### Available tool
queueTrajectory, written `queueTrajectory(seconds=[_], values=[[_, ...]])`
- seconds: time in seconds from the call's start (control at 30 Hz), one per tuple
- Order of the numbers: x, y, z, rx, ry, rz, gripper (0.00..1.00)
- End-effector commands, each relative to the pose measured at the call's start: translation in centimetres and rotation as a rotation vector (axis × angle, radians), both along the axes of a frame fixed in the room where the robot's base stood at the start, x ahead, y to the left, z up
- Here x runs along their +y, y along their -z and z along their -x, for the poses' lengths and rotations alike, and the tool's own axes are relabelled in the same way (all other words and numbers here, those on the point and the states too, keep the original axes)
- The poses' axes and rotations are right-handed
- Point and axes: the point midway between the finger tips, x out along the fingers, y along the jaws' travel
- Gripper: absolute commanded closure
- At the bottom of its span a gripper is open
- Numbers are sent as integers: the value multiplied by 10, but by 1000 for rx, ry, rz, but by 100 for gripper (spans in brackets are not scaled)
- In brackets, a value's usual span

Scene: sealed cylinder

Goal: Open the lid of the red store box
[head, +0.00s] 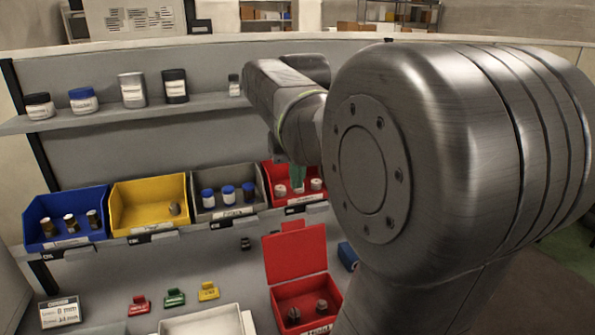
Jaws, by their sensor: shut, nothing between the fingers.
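The red store box (305,303) stands on the worktop at the lower middle in the head view. Its red lid (295,252) is raised and stands up at the back of the box. Two small dark parts show inside the box. My gripper (298,178) is mostly hidden behind my own arm. Its greenish fingertips show in front of the red shelf bin, above and behind the raised lid and apart from it. The gripper is shut and empty. My arm hides the area to the right of the box.
Blue (65,240), yellow (150,222), grey (228,208) and red bins (290,207) line the lower shelf. Jars stand on the upper shelf (110,115). A white tray (205,322) and small coloured clips lie left of the box. A blue object (347,254) is partly hidden.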

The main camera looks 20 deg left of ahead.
Motion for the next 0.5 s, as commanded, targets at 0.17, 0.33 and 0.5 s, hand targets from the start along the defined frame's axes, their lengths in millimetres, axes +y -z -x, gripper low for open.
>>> queueTrajectory(seconds=[0.17,0.33,0.5], values=[[-1,-14,2,-1,0,-1,100],[-2,-15,2,1,0,1,100],[-2,-15,2,1,0,1,100]])
